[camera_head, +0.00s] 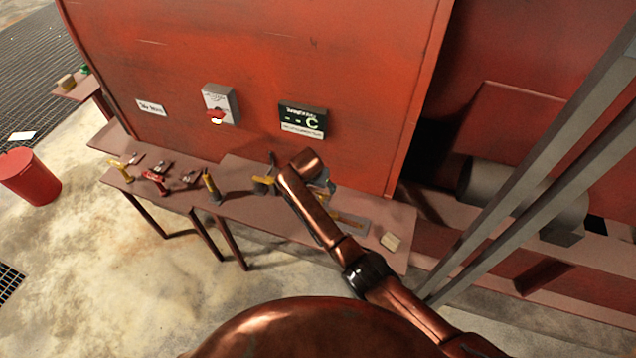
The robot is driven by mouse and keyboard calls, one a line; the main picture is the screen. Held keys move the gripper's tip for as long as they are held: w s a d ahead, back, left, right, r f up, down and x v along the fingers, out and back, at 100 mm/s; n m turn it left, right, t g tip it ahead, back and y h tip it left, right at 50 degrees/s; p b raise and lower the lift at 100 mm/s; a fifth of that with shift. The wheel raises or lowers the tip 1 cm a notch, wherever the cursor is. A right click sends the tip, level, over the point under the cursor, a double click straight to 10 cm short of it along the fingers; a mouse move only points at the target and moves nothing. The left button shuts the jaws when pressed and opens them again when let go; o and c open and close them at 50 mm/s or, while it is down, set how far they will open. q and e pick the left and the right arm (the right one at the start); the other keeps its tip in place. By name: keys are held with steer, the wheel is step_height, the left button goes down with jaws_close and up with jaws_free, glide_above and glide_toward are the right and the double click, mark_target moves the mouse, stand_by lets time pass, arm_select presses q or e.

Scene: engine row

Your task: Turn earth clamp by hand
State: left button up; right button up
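My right arm reaches in from the lower right to a reddish-brown bench (238,208). Its end is over the bench, and its wrist hides most of the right gripper (322,182); I cannot tell whether its fingers are open or shut. A small yellow and dark item (263,183), perhaps the earth clamp, lies on the bench just left of the wrist. I cannot make out whether the gripper touches it. My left gripper is not in view.
Yellow-handled (210,186) and red (155,180) tools lie along the bench's left half. A grey plate (350,223) and a pale block (390,241) lie right. A red panel with a switch box (220,104) and sign (302,119) rises behind. Grey posts (545,180) stand right.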

steer(key=shift+v, duration=2.15)
